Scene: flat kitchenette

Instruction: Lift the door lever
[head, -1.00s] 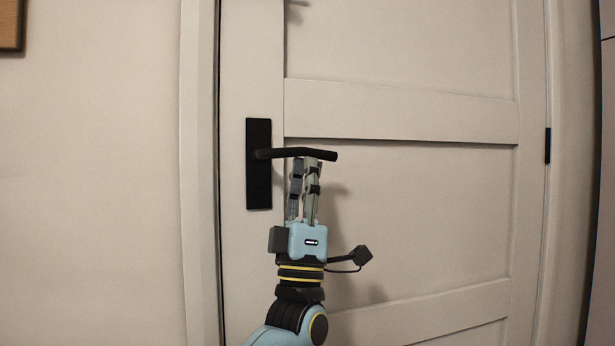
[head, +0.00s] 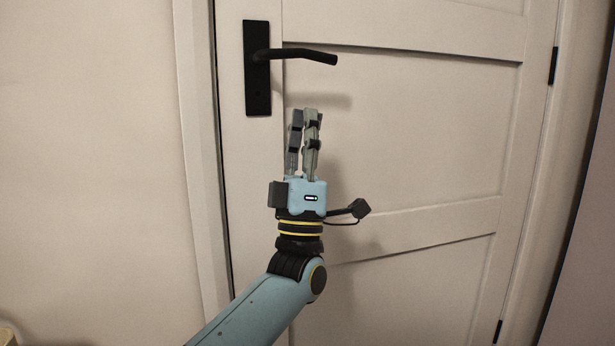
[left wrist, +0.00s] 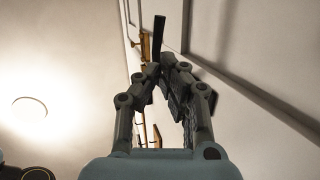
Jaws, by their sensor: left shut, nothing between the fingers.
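The black door lever (head: 295,54) sticks out to the right from its tall black plate (head: 257,68) on the pale panelled door (head: 420,130). It slopes slightly down toward its tip. My left gripper (head: 304,112) points up below the lever, apart from it, with its fingers shut and empty. In the left wrist view the shut fingers (left wrist: 160,72) show, and the dark lever (left wrist: 159,38) lies beyond their tips. My right gripper is in neither view.
The door frame (head: 195,150) runs down the left side of the door, with bare wall beyond it. Black hinges (head: 552,66) sit on the door's right edge. A round ceiling lamp (left wrist: 29,109) shows in the left wrist view.

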